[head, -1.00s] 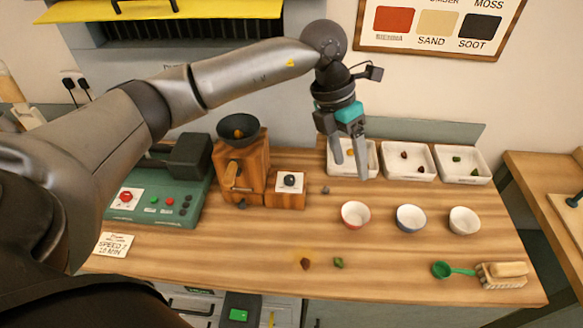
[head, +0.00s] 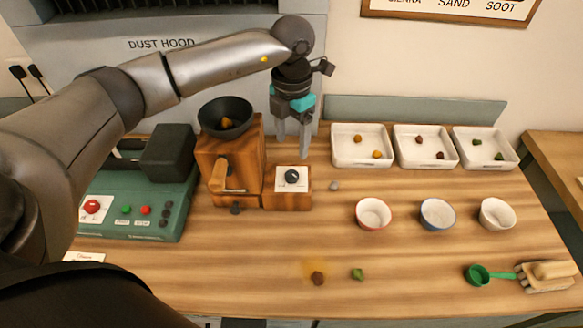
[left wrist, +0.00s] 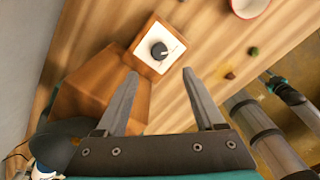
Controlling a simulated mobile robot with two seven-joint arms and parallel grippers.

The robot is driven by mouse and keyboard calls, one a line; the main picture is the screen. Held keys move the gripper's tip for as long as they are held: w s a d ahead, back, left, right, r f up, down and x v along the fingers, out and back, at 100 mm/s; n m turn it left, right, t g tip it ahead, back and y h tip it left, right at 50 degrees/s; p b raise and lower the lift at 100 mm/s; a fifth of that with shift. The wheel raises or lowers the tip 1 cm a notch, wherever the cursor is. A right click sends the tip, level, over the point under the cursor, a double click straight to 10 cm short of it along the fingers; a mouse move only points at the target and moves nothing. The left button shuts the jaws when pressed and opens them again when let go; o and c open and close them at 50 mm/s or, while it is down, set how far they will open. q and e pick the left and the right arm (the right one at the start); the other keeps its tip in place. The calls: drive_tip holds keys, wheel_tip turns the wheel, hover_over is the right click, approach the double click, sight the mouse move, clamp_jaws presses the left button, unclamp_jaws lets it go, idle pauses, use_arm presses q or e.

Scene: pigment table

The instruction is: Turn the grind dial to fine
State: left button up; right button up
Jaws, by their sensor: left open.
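The grind dial (head: 292,176) is a small dark knob on a white plate, set on a low wooden block (head: 288,200) beside the wooden grinder (head: 232,165) with its dark bowl on top. My left gripper (head: 292,155) is open and empty, pointing down just above and behind the dial in the head view. In the left wrist view the dial (left wrist: 159,50) lies beyond the open fingertips (left wrist: 160,72), with a pointer mark beside it. No finger appears to touch the knob. The dial's setting labels are too small to read.
White trays (head: 362,164) with coloured lumps stand at the back right. Several small bowls (head: 373,228) stand in front of them. A green machine (head: 130,222) is at the left. A grey lump (head: 334,186) lies right of the dial block. A green scoop (head: 480,278) and brush lie front right.

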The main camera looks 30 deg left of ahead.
sight(292, 174)
use_arm(q)
wheel_tip(292, 174, down, 10)
drive_tip(key=shift+f, duration=0.15)
idle(0.3)
clamp_jaws()
idle(0.4)
